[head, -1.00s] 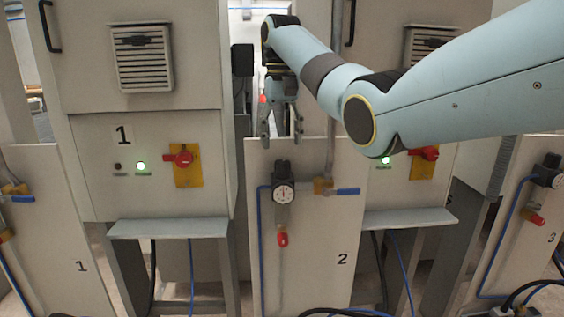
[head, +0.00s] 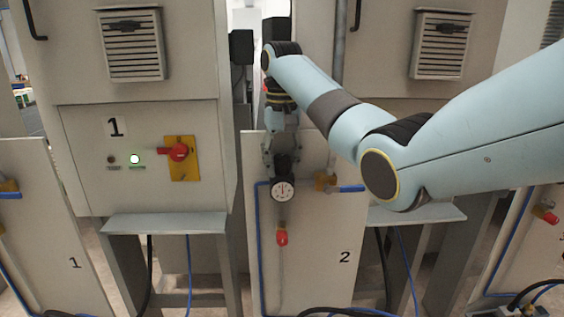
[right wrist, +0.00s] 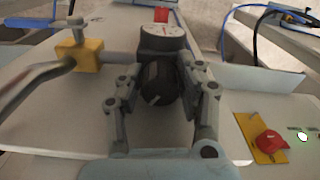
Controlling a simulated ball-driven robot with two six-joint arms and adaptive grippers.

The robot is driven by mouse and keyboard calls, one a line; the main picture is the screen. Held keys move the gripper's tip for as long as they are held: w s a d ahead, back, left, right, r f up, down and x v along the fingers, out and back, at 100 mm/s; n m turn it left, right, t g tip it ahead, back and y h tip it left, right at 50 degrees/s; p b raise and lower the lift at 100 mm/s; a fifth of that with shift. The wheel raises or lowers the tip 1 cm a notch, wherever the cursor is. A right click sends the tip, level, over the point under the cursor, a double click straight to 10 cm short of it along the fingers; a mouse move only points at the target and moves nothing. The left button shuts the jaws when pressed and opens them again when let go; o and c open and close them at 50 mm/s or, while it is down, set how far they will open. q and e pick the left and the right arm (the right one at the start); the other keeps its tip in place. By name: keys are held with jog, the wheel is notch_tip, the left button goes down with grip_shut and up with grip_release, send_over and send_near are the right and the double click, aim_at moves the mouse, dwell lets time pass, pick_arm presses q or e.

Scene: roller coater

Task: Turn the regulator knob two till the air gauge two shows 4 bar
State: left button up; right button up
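The black regulator knob two (head: 283,165) stands at the top of the regulator on panel 2. The white air gauge two (head: 282,190) sits just below it; its needle is too small to read. My right gripper (head: 283,158) comes down from above with its two fingers on either side of the knob. In the right wrist view the knob (right wrist: 160,85) is between the fingers (right wrist: 160,80), with a pale mark on its end; the fingers look spread, and I cannot tell whether they touch it. My left gripper is out of view.
A yellow valve with a blue lever (head: 349,188) is right of the regulator, and a red fitting (head: 282,238) hangs below the gauge. A metal pipe (right wrist: 40,78) runs close to the gripper. Cabinet 1 (head: 75,150) stands to the left.

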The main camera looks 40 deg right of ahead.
jog(key=c, duration=0.5)
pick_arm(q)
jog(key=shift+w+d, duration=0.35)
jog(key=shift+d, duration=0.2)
pick_arm(e)
jog(key=shift+n, duration=0.3)
jog(key=shift+n, duration=0.8)
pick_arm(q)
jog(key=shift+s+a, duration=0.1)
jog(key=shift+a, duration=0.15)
pick_arm(e)
jog(key=shift+d+n, duration=0.1)
jog(key=shift+n, duration=1.7)
jog(key=o, duration=1.1)
